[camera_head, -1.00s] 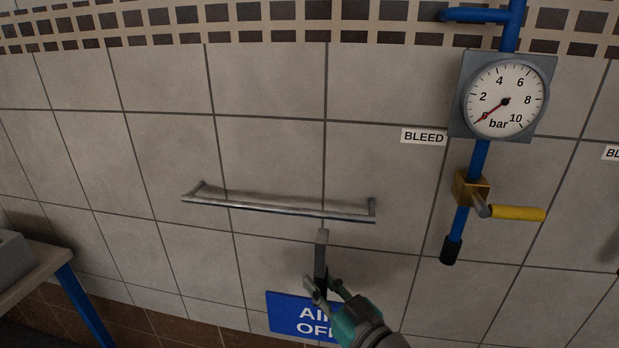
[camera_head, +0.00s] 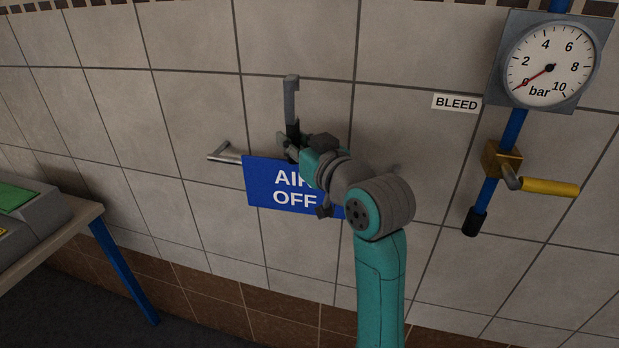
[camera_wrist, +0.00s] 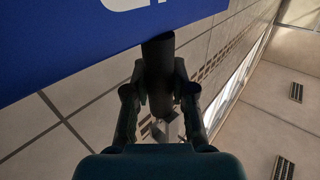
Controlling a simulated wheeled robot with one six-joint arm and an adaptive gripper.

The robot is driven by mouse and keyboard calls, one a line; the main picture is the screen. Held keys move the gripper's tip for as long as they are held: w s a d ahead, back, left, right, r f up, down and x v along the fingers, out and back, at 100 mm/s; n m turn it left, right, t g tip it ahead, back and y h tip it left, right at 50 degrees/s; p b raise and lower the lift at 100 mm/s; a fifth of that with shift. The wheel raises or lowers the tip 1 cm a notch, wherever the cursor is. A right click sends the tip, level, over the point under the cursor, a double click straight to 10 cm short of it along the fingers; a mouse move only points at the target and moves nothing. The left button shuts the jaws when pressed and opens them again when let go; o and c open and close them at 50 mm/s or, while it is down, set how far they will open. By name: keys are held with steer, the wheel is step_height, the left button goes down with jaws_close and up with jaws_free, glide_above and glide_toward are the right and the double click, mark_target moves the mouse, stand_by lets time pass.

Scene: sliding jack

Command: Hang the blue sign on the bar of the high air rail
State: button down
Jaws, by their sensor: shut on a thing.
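The blue sign (camera_head: 262,185) reads "AIR OFF" and faces me. A grey upright hanger with a bent top (camera_head: 291,95) rises above it. My gripper (camera_head: 292,146) is shut on the dark lower part of the hanger, which also shows between the fingers in the wrist view (camera_wrist: 158,65). The sign's blue face (camera_wrist: 60,40) fills the upper left there. The air rail's bar (camera_head: 228,156) shows only at its left end; the sign and my arm hide most of it. The hanger's top stands higher in the picture than the bar. Whether they touch is hidden.
A pressure gauge (camera_head: 549,65), a blue pipe (camera_head: 489,182) and a yellow-handled valve (camera_head: 548,187) are on the wall at right. A table (camera_head: 45,252) with a grey and green device (camera_head: 25,210) stands at left. The tiled wall above the hanger is clear.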

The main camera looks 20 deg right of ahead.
step_height(320, 180, up, 12)
steer(key=w+a, duration=0.3)
steer(key=s+a+r, duration=0.2)
steer(key=s+r, duration=0.2)
steer(key=r, duration=0.6)
steer(key=s+a+r+h, duration=0.1)
steer(key=s+r, duration=0.3)
steer(key=r, duration=0.7)
steer(key=s+a+r, duration=0.2)
steer(key=s+r, duration=0.1)
steer(key=r, duration=0.7)
steer(key=w+d+f, duration=0.2)
steer(key=w+d, duration=0.7)
steer(key=w, duration=0.3)
steer(key=shift+w+d+f+m, duration=0.2)
steer(key=shift+w+d+m, duration=0.05)
steer(key=shift+d+m, duration=0.15)
steer(key=c, duration=0.9)
jaws_free()
